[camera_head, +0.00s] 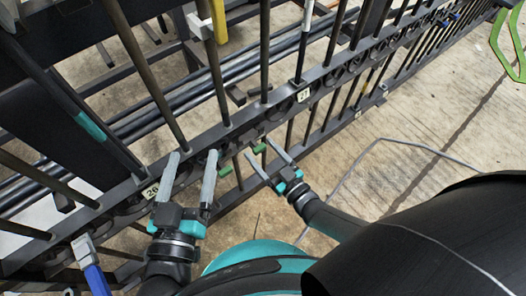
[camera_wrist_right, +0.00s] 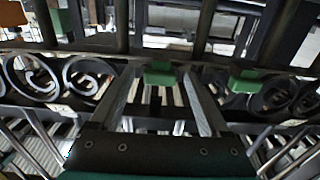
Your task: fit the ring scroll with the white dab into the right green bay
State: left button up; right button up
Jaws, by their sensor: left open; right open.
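Two green blocks (camera_head: 225,171) (camera_head: 259,148) sit along the dark gate rail with a gap between them. Two green blocks also show in the right wrist view (camera_wrist_right: 159,73) (camera_wrist_right: 245,82). Dark spiral scrolls (camera_wrist_right: 32,78) line the rail to their left in that view. I cannot make out a ring scroll with a white dab. My left gripper (camera_head: 190,155) is open and empty, its fingers reaching toward the rail left of the green blocks. My right gripper (camera_head: 258,150) is open at the right green block; contact cannot be told. Its fingers show in the wrist view (camera_wrist_right: 163,76).
Upright bars (camera_head: 265,50) stand along the gate. Number tags (camera_head: 150,190) (camera_head: 303,95) mark the rail. A blue-handled tool (camera_head: 97,280) and a yellow-handled one (camera_head: 219,20) hang on the gate. The concrete floor (camera_head: 420,120) at right is mostly clear, with a thin grey line.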

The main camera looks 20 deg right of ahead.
grip_shut()
dwell(0.8)
dwell(0.7)
